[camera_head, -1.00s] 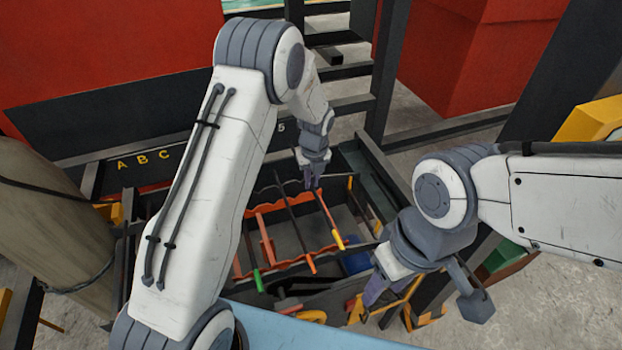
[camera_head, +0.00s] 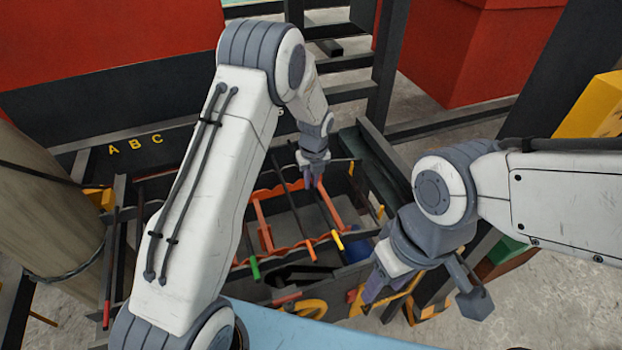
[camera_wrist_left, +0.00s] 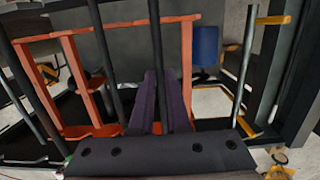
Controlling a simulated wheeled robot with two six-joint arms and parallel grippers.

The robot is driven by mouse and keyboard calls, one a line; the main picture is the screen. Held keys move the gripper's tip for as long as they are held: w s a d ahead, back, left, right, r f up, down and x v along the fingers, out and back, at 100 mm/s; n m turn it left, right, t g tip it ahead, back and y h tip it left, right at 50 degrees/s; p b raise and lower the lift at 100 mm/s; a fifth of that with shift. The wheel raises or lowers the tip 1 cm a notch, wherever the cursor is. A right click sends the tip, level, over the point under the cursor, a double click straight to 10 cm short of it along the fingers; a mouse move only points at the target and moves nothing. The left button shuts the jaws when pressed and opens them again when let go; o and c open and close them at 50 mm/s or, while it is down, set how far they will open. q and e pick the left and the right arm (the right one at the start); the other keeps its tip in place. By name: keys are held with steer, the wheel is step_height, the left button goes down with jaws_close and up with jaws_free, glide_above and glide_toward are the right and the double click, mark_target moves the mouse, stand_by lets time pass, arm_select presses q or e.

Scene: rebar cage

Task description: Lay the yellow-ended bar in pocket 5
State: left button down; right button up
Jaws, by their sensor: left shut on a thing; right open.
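My left gripper (camera_head: 312,183) is shut on the dark yellow-ended bar over the middle of the cage. The bar's yellow end (camera_head: 338,241) points toward me, near the orange scalloped rail (camera_head: 278,252). In the left wrist view the dark bar (camera_wrist_left: 157,50) runs between the purple fingers and crosses an orange rail (camera_wrist_left: 75,30). I cannot tell whether the bar touches the rail or which pocket is under it. The number 5 is mostly hidden behind my left arm. My right gripper (camera_head: 383,288) is open and empty at the cage's near right.
An orange-ended bar (camera_head: 310,250) and a green-ended bar (camera_head: 254,267) lie to the left of the yellow end. A blue object (camera_head: 357,250) is at the right. A dark upright post (camera_head: 385,70) stands behind. A tan column (camera_head: 50,210) stands at left.

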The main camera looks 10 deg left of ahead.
arm_select(q)
steer(key=shift+f, duration=0.35)
steer(key=c, duration=0.8)
jaws_free()
steer(key=r+b, duration=0.1)
steer(key=r, duration=0.2)
steer(key=r+b, duration=0.1)
steer(key=r, duration=0.3)
steer(key=s+r+b, duration=0.1)
steer(key=r, duration=0.2)
steer(key=shift+d+r, duration=0.2)
steer(key=shift+d, duration=0.2)
